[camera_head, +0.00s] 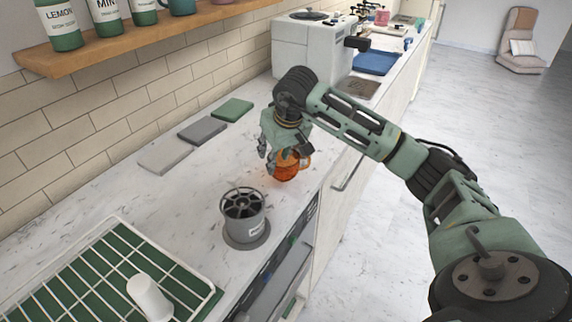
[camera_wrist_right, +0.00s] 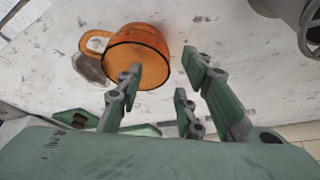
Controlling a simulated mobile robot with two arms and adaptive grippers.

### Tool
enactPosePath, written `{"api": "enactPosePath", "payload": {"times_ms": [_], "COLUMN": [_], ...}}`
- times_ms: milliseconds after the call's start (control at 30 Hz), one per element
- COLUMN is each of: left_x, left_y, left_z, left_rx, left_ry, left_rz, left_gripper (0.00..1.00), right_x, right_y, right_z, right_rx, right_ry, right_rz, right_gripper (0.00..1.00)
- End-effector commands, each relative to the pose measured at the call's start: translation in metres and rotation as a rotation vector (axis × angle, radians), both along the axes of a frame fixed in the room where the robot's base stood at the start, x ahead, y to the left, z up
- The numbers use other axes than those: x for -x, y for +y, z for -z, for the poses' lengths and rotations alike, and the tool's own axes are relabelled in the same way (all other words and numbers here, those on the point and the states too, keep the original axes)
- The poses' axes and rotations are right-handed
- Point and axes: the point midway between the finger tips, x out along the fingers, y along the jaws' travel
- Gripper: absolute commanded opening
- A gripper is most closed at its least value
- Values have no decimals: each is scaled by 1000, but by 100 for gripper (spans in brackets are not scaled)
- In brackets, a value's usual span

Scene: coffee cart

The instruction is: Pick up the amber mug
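The amber mug (camera_head: 286,168) is translucent orange and stands on the marble counter (camera_head: 190,213), with its handle on the right in the head view. It also shows in the right wrist view (camera_wrist_right: 137,45), with its handle at the left. My right gripper (camera_head: 273,156) is low over the counter beside the mug and partly covers it. In the right wrist view the right gripper (camera_wrist_right: 165,73) has its fingers spread. One finger overlaps the mug's edge; contact cannot be told. The other fingers are apart from the mug. My left gripper is not in view.
A grey cylinder with a spoked top (camera_head: 243,214) stands nearer on the counter. A wire rack (camera_head: 98,252) with a white cup (camera_head: 149,298) is at front left. Flat pads (camera_head: 201,131) lie by the wall.

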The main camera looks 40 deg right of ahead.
Motion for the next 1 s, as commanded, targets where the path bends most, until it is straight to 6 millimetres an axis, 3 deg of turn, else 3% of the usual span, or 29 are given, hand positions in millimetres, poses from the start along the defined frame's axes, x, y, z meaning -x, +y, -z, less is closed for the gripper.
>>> {"api": "enactPosePath", "payload": {"times_ms": [100,233,567,933,1000], "left_x": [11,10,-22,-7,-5], "left_y": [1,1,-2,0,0], "left_z": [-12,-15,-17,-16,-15], "left_rx": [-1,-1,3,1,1], "left_ry": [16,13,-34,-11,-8], "left_rz": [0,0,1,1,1], "left_gripper": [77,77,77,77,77], "right_x": [-4,-12,-14,-14,-14], "right_y": [0,-1,-2,-2,-2], "right_z": [17,33,40,40,40], "right_rx": [-4,-4,0,0,0], "right_ry": [7,3,0,0,0], "right_rz": [1,0,0,0,0], "right_gripper": [34,34,33,1,0]}}
